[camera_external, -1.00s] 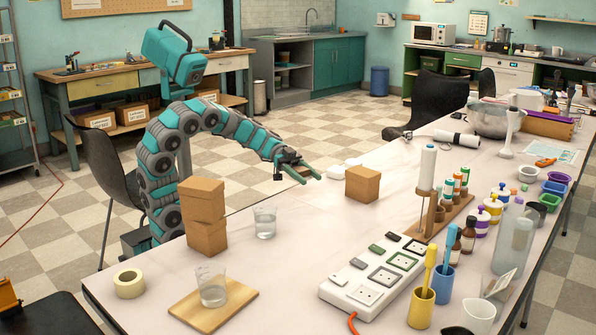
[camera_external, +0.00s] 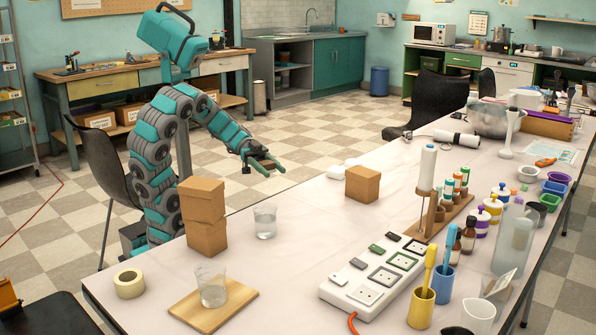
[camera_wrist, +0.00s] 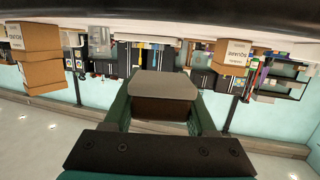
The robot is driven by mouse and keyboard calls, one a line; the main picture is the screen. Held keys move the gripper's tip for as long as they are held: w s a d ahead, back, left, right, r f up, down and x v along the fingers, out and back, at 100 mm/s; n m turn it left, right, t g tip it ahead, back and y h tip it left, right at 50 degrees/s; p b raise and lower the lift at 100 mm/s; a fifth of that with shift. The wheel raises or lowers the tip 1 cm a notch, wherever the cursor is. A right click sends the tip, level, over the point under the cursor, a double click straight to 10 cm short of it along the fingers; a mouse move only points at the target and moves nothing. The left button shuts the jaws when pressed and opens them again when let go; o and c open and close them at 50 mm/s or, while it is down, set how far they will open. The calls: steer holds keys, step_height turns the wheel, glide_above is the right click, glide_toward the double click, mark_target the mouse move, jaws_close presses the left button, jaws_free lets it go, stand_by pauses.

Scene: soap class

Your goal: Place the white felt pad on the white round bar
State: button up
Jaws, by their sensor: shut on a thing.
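My gripper (camera_external: 270,166) is in the air beyond the table's far left edge, shut on a small flat piece. In the wrist view this piece (camera_wrist: 163,86) sits between the fingers, with a pale grey, round-cornered face and a brown face below it. It seems to be the white felt pad. In the external view it is tiny and mostly hidden by the fingers. Two low white things lie close together near the table's far edge, left of a cardboard box: one behind (camera_external: 351,162) and one in front (camera_external: 336,172). One may be the white round bar; their shapes are too small to tell.
The cardboard box (camera_external: 362,184) stands beside the white things. Stacked boxes (camera_external: 206,218) and a glass of water (camera_external: 265,219) stand nearer my arm. A white socket strip (camera_external: 362,284) and a wooden rack (camera_external: 446,217) are to the right.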

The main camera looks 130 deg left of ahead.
steer(key=w+a+r+n+y, duration=0.15)
steer(key=w+a, duration=0.25)
steer(key=a, duration=0.7)
steer(key=w+a+r+y+b, duration=0.15)
steer(key=w+a, duration=0.25)
steer(key=a, duration=0.6)
steer(key=w+a+r+n+p, duration=0.1)
steer(key=w+a+r, duration=0.2)
steer(key=a, duration=0.8)
steer(key=b, duration=0.1)
glide_above(360, 163)
steer(key=shift+t, duration=0.3)
steer(key=f, duration=0.4)
steer(key=shift+w+f, duration=0.25)
steer(key=shift+f, duration=2)
steer(key=o, duration=1.4)
steer(key=shift+s+r, duration=0.1)
steer(key=s, duration=0.4)
steer(key=s+r, duration=0.1)
steer(key=s, duration=0.2)
steer(key=s+r, duration=0.1)
steer(key=s, duration=0.3)
steer(key=shift+s+r, duration=0.15)
steer(key=shift+s, duration=0.15)
